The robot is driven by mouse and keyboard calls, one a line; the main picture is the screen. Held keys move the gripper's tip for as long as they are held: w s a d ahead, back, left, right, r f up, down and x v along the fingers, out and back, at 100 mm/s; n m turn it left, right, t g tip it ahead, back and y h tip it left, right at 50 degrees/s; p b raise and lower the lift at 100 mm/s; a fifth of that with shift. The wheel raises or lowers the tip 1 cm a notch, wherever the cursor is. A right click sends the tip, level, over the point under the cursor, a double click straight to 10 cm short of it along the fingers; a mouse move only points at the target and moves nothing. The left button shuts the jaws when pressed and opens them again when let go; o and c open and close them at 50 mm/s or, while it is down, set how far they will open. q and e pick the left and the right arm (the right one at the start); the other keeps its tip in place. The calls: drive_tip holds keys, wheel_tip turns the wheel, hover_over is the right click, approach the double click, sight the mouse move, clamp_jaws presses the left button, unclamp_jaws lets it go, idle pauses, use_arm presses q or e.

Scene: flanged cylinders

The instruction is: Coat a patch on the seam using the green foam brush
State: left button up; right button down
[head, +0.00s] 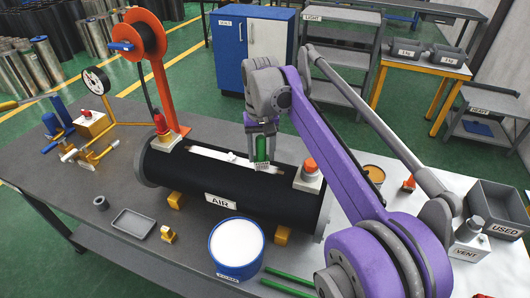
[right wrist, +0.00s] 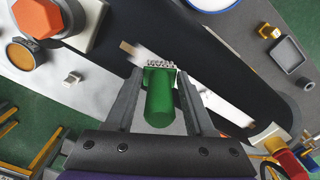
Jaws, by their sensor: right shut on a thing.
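My right gripper (head: 262,128) is shut on the green brush (head: 262,150). It holds the brush over the right part of the black cylinder (head: 165,180), which lies on its side and is labelled AIR. A pale strip (head: 212,155) runs along the top of the cylinder, with a small white lump on it. In the right wrist view the green handle (right wrist: 158,105) is between the fingers and the brush's pale, bumpy end (right wrist: 160,64) lies over the strip (right wrist: 218,102). I cannot tell whether it touches. My left gripper is not in view.
A blue can (head: 237,268) with white contents stands in front of the cylinder, near two green rods (head: 290,284). Red-topped fittings (head: 309,178) rise at both cylinder ends. A grey tray (head: 132,223) lies at left front. A grey USED bin (head: 497,208) stands right.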

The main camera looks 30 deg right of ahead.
sight(261, 138)
drive_tip(key=shift+w+a, duration=0.2)
drive_tip(key=shift+w, duration=0.05)
wheel_tip(261, 138, up, 3)
drive_tip(key=shift+s+p, duration=0.1)
drive_tip(key=shift+p, duration=0.5)
drive_tip(key=shift+s+d+r+p, duration=0.15)
drive_tip(key=shift+r+p, duration=0.2)
drive_tip(key=shift+r, duration=0.3)
wheel_tip(261, 138, up, 2)
drive_tip(key=shift+r+p, duration=0.1)
drive_tip(key=shift+p, duration=0.45)
drive_tip(key=shift+r, duration=0.9)
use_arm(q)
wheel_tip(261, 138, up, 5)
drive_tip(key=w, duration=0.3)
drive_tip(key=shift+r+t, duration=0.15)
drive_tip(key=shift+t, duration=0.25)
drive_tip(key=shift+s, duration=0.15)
use_arm(e)
drive_tip(key=shift+f, duration=0.1)
